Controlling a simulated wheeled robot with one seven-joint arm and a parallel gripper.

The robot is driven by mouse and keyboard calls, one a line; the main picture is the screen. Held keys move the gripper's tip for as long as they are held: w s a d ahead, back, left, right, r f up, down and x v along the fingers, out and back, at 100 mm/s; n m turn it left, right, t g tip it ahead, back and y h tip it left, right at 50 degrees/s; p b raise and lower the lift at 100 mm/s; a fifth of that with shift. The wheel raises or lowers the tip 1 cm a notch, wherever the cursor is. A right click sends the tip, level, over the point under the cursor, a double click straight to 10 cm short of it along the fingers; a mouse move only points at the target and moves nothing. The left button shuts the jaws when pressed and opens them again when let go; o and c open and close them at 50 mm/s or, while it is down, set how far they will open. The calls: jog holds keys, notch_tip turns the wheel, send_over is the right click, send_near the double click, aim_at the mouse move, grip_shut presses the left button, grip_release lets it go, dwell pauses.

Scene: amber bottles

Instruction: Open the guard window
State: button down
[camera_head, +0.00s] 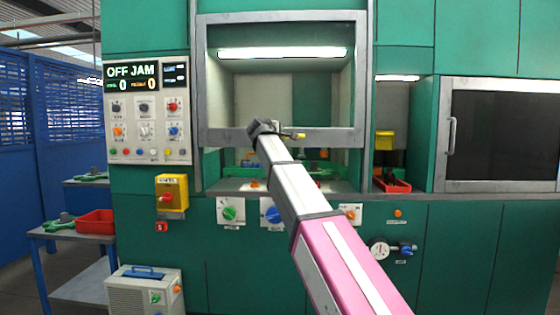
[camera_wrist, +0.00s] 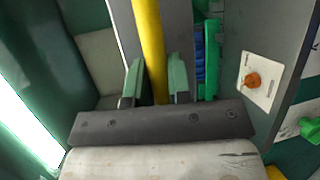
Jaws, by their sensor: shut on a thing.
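The guard window (camera_head: 222,136) is a grey-framed clear pane on the green machine, in the middle of the head view. Its bottom rail is above the sill, with a gap between them through which parts inside show. A yellow handle (camera_head: 299,136) sits on the bottom rail. In the wrist view the yellow bar (camera_wrist: 150,45) runs between the two green fingers. My gripper (camera_wrist: 156,88) is shut on this handle. In the head view my wrist is in front of the rail and hides the fingers and part of the handle.
A control panel (camera_head: 147,112) reading OFF JAM is to the left, with a yellow switch box (camera_head: 172,193) below it. A dark door (camera_head: 500,135) with a handle is on the right. A red bin (camera_head: 392,185) sits in a side opening. A side table (camera_head: 70,233) stands at left.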

send_near(286, 67)
jog(key=x, duration=0.4)
jog(key=shift+w+d+r, duration=0.1)
jog(key=c, duration=1.1)
grip_release()
jog(key=v, duration=1)
jog(key=shift+s, duration=0.35)
jog(key=shift+a, duration=0.25)
